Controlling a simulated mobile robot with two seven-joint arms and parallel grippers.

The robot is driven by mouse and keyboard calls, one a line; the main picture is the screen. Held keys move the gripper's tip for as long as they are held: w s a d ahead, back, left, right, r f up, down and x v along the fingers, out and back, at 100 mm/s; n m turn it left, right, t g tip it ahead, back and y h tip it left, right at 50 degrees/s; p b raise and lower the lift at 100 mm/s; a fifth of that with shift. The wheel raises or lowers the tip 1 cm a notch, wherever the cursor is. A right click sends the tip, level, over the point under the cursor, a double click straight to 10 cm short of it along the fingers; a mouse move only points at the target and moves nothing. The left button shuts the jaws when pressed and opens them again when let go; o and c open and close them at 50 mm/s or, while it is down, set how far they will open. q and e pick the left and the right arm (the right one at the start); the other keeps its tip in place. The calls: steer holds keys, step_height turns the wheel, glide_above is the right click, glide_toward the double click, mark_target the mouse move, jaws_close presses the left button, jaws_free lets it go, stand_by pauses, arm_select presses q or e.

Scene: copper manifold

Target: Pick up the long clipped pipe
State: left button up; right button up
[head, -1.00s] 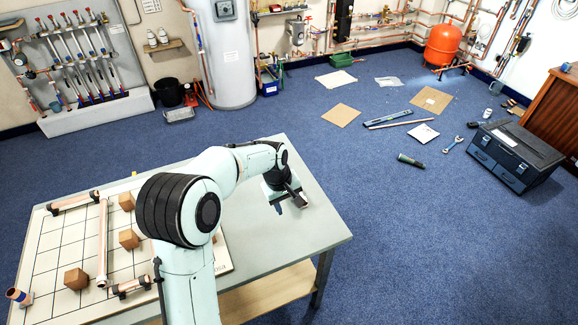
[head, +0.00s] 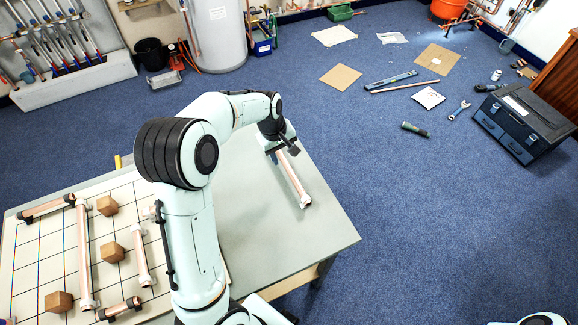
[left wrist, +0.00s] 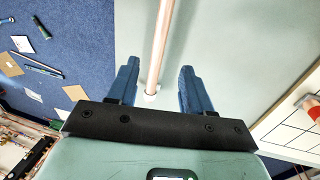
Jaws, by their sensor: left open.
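A long copper pipe (head: 293,180) with pale ends lies across the bare right part of the worktable. My left gripper (head: 283,149) is at its far end, pointing down, and partly hides that end. In the left wrist view my left gripper (left wrist: 157,75) is open, and the pipe (left wrist: 160,40) runs between the blue fingers, apart from both. A pale end piece (left wrist: 151,97) shows close to the palm. Another long copper pipe (head: 84,255) with end fittings is on the gridded board at left. My right gripper is not in view.
The gridded board (head: 28,260) also holds wooden blocks (head: 112,252), a mid-length pipe (head: 141,258) and short pipes (head: 46,207). The worktable (head: 325,228) is otherwise clear around the right-hand pipe. A toolbox (head: 520,125) stands on the floor at right.

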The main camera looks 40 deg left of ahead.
arm_select(q)
glide_above(290, 170)
steer(key=s, duration=0.1)
steer(key=f, duration=0.5)
steer(key=shift+s+a, duration=0.2)
steer(key=shift+a, duration=0.15)
steer(key=f, duration=0.2)
steer(key=w+f, duration=0.1)
steer(key=f, duration=0.3)
steer(key=shift+w+d+f, duration=0.15)
steer(key=shift+w+d, duration=0.1)
steer(key=shift+d, duration=0.1)
jaws_close()
